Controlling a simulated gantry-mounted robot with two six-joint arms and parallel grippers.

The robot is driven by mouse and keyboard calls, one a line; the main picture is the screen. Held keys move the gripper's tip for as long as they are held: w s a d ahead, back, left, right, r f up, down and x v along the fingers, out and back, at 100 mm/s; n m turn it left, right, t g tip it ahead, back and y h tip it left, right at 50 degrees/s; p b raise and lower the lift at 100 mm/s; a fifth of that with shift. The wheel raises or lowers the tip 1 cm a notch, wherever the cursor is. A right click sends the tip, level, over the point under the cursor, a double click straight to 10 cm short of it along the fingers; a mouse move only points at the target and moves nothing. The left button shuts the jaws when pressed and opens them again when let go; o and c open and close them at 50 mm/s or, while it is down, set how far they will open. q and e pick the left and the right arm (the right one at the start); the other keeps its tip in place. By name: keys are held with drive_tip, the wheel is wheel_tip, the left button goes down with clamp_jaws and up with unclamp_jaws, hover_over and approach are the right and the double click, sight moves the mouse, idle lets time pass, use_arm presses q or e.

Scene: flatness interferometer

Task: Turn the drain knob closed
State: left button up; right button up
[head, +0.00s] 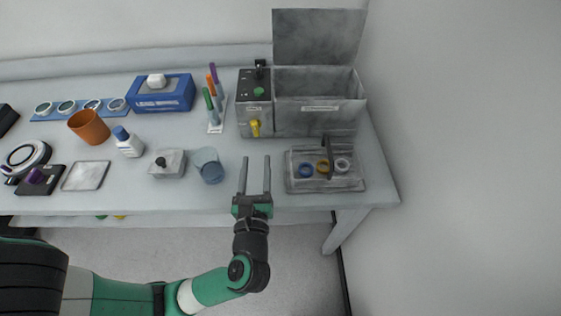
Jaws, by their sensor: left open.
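A grey metal bath (319,122) with its lid raised stands at the back right of the table. On its left is a control box (246,110) with a dark top and a green button. A yellow knob (255,128), which looks like the drain knob, sits low on the box's front face. Its exact turn angle is too small to tell. My left gripper (255,160) is open and empty, with its fingers pointing toward the box, in front of the knob and apart from it. My right gripper does not show.
A grey tray (350,184) with coloured rings and a dark handle stands to the right of the gripper. A blue-grey cup (208,166) and a grey block (168,163) stand to the left. A pen rack (216,127) stands beside the control box.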

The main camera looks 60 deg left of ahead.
sight(256, 132)
use_arm(q)
drive_tip(key=f, duration=0.2)
drive_tip(key=shift+s+a+f+g+b, duration=0.2)
drive_tip(key=shift+a+f+g+b, duration=0.1)
drive_tip(key=shift+a+f+b, duration=0.1)
drive_tip(key=shift+a, duration=0.1)
drive_tip(key=shift+w+a+r+y, duration=0.15)
drive_tip(key=shift+y, duration=0.15)
drive_tip(key=b+x, duration=0.2)
drive_tip(key=x, duration=0.9)
drive_tip(key=shift+w+a, duration=0.1)
drive_tip(key=shift+a, duration=0.05)
clamp_jaws()
drive_tip(key=shift+r+m+p, duration=0.2)
drive_tip(key=shift+m+p, duration=0.1)
drive_tip(key=shift+p, duration=0.8)
drive_tip(key=shift+f, duration=0.1)
drive_tip(key=shift+f+m, duration=0.2)
drive_tip(key=shift+m, duration=0.1)
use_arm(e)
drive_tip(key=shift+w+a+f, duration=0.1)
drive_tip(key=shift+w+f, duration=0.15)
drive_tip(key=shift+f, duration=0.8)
